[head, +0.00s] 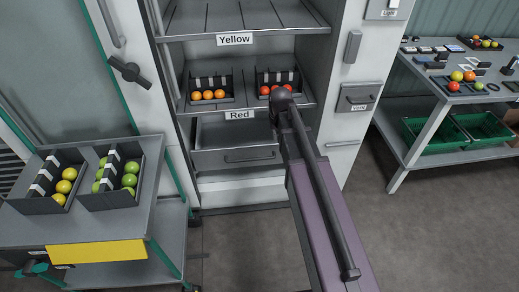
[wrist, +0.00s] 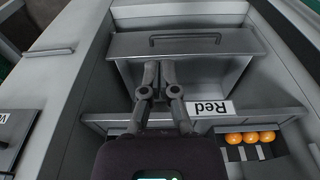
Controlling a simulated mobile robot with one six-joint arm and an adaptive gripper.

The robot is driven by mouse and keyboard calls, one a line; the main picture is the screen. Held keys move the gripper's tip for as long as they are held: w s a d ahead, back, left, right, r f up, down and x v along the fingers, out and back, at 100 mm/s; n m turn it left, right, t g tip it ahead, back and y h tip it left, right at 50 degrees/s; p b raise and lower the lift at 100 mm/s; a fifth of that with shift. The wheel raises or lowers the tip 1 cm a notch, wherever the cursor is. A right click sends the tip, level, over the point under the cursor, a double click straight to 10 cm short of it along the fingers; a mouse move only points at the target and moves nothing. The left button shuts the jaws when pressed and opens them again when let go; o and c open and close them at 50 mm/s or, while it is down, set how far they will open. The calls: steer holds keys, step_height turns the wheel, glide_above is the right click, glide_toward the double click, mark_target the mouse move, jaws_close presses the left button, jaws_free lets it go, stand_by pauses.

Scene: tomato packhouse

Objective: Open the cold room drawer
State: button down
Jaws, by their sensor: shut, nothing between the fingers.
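The cold room drawer (head: 235,158) is a grey drawer below the shelf labelled Red. It stands partly pulled out, with its inside visible behind the front panel. Its bar handle (head: 250,158) is on the outer face. In the wrist view, which is upside down, the drawer front (wrist: 215,44) and handle (wrist: 185,37) are at the top. My gripper (wrist: 158,68) is shut and empty. Its fingertips appear over the drawer's opening, on the inner side of the front panel; I cannot tell whether they touch it. In the head view my arm hides the fingers.
Trays of orange (head: 209,95) and red tomatoes (head: 276,89) stand on the shelf (head: 180,106) just above the drawer. A cart (head: 120,225) with tomato trays stands at left. A table (head: 425,95) with green crates is at right. The floor (head: 235,245) before the drawer is clear.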

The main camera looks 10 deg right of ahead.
steer(key=w+a+f+t+b, duration=0.2)
steer(key=w+f+b, duration=1.8)
steer(key=w, duration=0.4)
steer(key=shift+w+a+f+b, duration=0.4)
steer(key=shift+f, duration=0.4)
steer(key=shift+f, duration=0.15)
steer(key=b+x, duration=0.9)
steer(key=shift+w+f, duration=0.25)
steer(key=shift+s, duration=0.15)
